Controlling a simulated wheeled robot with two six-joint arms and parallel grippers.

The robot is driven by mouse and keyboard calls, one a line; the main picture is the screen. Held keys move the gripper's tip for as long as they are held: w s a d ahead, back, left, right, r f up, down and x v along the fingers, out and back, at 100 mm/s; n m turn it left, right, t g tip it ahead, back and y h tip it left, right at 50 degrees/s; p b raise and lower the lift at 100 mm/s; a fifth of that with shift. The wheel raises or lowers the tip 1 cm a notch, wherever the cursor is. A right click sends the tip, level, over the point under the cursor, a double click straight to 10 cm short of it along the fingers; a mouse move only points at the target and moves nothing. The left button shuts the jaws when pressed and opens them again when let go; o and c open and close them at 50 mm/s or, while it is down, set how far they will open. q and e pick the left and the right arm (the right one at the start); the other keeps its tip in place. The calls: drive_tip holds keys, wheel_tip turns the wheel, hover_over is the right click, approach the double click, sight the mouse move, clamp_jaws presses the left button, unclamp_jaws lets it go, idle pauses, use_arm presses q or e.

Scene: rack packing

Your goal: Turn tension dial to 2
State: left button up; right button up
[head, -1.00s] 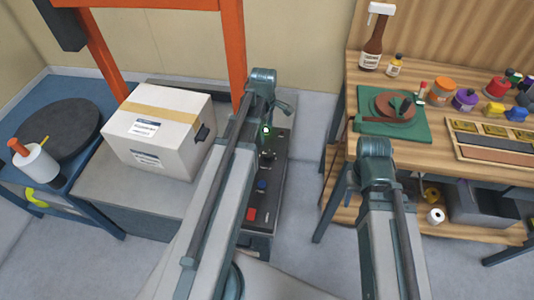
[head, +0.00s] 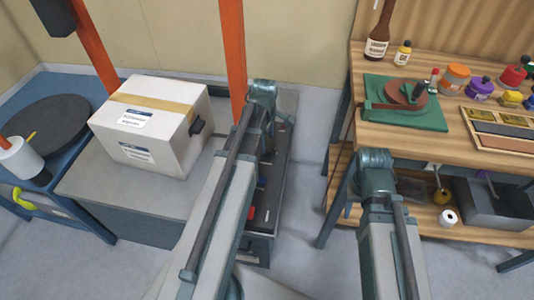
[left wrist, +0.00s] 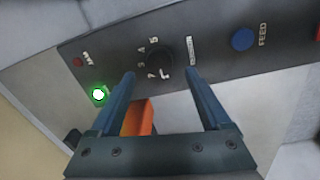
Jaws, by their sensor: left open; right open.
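In the left wrist view the round black tension dial (left wrist: 158,60) sits on the dark control panel (left wrist: 205,52), with small white numbers around it. Its pointer setting is too small to read surely. My left gripper (left wrist: 160,75) is open and empty, its two blue fingers pointing at the panel, one on each side of the dial's near edge. I cannot tell whether they touch it. In the head view my left arm hides the dial and most of that gripper. My right gripper (head: 348,208) hangs open beside the workbench, mostly hidden by its arm.
The panel has a lit green light (left wrist: 98,94), a small red one (left wrist: 78,62) and a blue FEED button (left wrist: 242,40). The wooden workbench (head: 430,137) with bottles and jars is right.

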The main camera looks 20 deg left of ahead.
sight(267, 149)
use_arm(q)
drive_tip(key=shift+w+f+b, duration=0.15)
drive_tip(key=shift+f+b, duration=1.25)
drive_tip(key=shift+f, duration=0.55)
clamp_jaws()
